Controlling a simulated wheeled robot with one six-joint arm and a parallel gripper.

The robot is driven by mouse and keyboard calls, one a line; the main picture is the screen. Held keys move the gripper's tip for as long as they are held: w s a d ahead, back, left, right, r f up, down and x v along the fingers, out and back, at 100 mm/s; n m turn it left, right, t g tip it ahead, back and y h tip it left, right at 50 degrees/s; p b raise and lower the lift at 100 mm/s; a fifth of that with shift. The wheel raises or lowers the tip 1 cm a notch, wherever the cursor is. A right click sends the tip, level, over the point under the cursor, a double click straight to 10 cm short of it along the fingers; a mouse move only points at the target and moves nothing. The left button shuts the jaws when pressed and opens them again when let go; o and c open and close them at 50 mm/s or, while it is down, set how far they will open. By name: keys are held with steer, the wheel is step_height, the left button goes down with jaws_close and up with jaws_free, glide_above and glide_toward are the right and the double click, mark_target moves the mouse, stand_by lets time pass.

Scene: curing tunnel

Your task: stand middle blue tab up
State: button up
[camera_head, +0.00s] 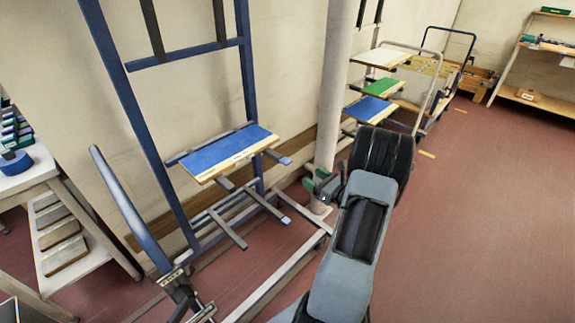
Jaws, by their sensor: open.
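A blue upright rack (133,88) stands left of centre, with a blue-topped board (215,157) lying on its upper arms. Small bluish tips show at the ends of rack arms: one right of the board (285,160) and one lower down (284,219). These look lying flat along the arms. I cannot tell which is the middle blue tab. My gripper (322,187) is small in view, right of the rack and in front of the grey pillar, with greenish fingers. It is open, apart from the arm tips, and partly hidden by my arm.
A grey pillar (332,80) stands right behind my gripper. Another rack behind it holds white, green (382,87) and blue (369,109) boards. Carts stand farther back. A white table (25,172) is at the left. Red floor (480,200) is clear at the right.

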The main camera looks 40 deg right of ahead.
mark_target(281, 158)
steer(key=w, duration=0.4)
steer(key=w+a, duration=0.1)
steer(key=w, duration=0.3)
steer(key=w+a, duration=0.1)
steer(key=w, duration=0.4)
steer(key=shift+a, duration=0.1)
steer(key=shift+p, duration=0.3)
steer(key=c, duration=0.9)
